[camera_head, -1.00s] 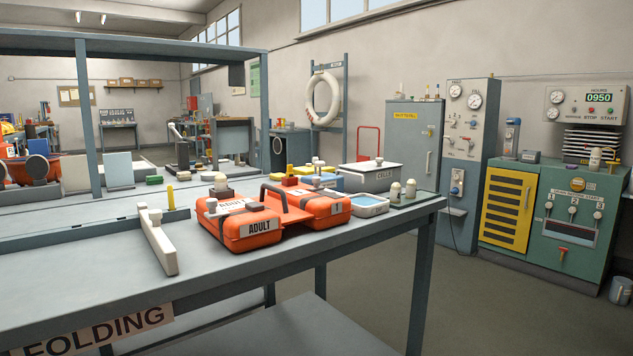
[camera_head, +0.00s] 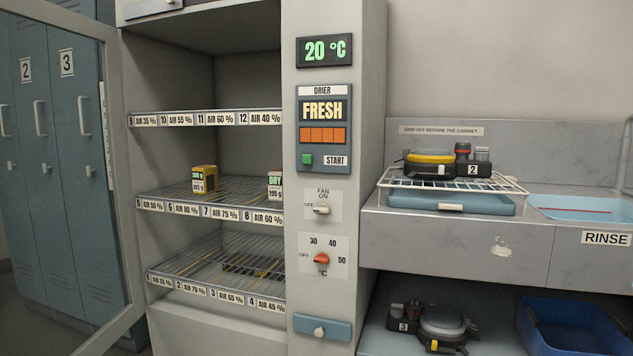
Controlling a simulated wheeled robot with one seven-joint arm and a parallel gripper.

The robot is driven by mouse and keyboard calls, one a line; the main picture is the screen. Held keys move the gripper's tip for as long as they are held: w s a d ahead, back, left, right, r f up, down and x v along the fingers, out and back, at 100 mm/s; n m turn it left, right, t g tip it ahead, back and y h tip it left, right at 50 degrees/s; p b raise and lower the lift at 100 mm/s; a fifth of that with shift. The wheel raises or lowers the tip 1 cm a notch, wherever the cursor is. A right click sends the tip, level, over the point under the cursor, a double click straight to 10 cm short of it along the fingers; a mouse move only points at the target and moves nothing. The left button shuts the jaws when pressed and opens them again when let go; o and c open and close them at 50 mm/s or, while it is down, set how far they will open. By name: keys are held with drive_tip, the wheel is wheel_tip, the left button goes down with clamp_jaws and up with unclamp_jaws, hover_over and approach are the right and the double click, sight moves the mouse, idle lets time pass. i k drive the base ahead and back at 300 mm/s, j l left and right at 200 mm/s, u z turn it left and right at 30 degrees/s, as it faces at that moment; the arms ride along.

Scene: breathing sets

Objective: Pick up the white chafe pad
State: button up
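I cannot make out a white chafe pad for certain. A small whitish oval patch (camera_head: 502,251) shows on the grey front of the sink counter, but I cannot tell what it is. My gripper is not in view.
A wire rack (camera_head: 505,185) on the counter holds a breathing set (camera_head: 432,158). Another set (camera_head: 440,325) and a blue bin (camera_head: 575,325) are below. Blue lockers (camera_head: 50,170) stand left.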

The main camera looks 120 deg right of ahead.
sight(275, 176)
drive_tip(key=z, duration=3.45)
